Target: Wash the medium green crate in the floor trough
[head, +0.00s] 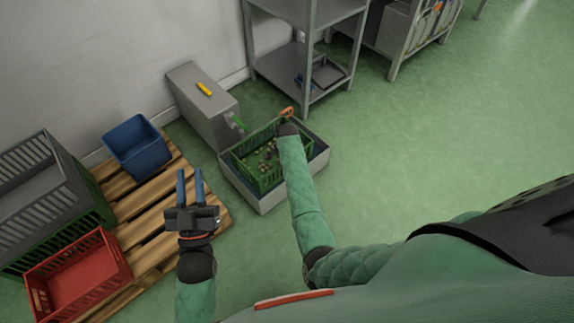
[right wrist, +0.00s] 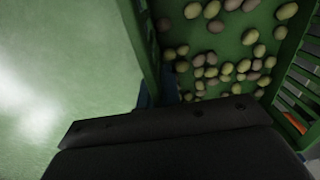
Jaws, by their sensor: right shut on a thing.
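The medium green crate (head: 246,170) sits in the grey floor trough (head: 304,176), with several small green and purplish olives on its floor. The right wrist view shows its slatted wall (right wrist: 297,83) and olives from close above. My right arm reaches down to the crate's far right side. My right gripper (right wrist: 170,85) is shut on the crate's wall; its fingers are mostly hidden behind its dark body in that view and by the wrist in the head view. My left gripper (head: 190,185) is open and empty, its two blue fingers apart, above the pallet.
A grey box (head: 190,103) with a yellow item (head: 204,89) on top stands behind the trough. A wooden pallet (head: 160,225) at left holds a blue bin (head: 138,147), a red crate (head: 82,280) and stacked grey and green crates. A metal shelf (head: 300,50) stands behind; floor at right is clear.

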